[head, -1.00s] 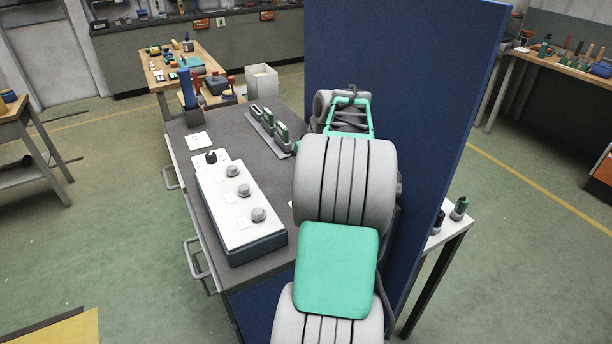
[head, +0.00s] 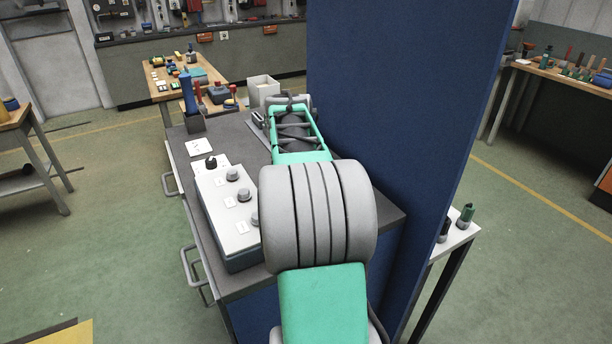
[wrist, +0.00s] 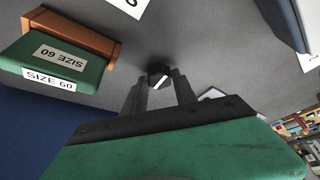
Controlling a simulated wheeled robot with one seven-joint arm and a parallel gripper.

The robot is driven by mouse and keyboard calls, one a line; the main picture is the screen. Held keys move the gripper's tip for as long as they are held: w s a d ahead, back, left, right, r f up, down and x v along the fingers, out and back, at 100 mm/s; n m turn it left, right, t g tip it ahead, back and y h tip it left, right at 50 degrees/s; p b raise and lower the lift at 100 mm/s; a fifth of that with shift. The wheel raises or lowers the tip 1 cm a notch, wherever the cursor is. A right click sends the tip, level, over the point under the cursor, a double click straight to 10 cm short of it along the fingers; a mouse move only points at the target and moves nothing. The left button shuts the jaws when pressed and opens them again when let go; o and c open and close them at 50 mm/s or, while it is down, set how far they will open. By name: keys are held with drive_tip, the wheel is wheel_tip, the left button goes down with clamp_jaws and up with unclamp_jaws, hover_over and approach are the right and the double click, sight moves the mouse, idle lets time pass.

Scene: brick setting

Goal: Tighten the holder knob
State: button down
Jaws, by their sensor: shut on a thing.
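In the wrist view a small dark round knob (wrist: 159,74) with a white mark sits at the tips of my gripper (wrist: 160,80). The two grey fingers are closed on it from either side, and they cover part of it. In the head view my arm covers the knob, and the fingertips are hidden over the far part of the grey bench top (head: 238,285). A green block labelled SIZE 60 (wrist: 58,60) in a brown holder (wrist: 75,32) stands to the left in the wrist view, apart from the fingers.
A white-topped box (head: 222,205) with several knobs lies along the bench's left side. A dark holder with a blue-handled tool (head: 188,95) stands at the far left corner. A tall blue panel (head: 410,120) closes off the right side.

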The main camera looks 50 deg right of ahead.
drive_tip(key=m+g+p, duration=0.1)
drive_tip(key=m, duration=0.1)
drive_tip(key=shift+w+r+m, duration=0.1)
drive_tip(key=shift+r+m, duration=0.05)
drive_tip(key=shift+m, duration=0.15)
drive_tip(key=shift+m+g+h+p, duration=0.3)
drive_tip(key=shift+m+g+p, duration=0.3)
drive_tip(key=shift+m, duration=0.8)
drive_tip(key=c, duration=1)
unclamp_jaws()
drive_tip(key=v, duration=0.7)
drive_tip(key=shift+r+p, duration=0.3)
drive_tip(key=shift+p, duration=0.1)
drive_tip(key=shift+a, duration=0.15)
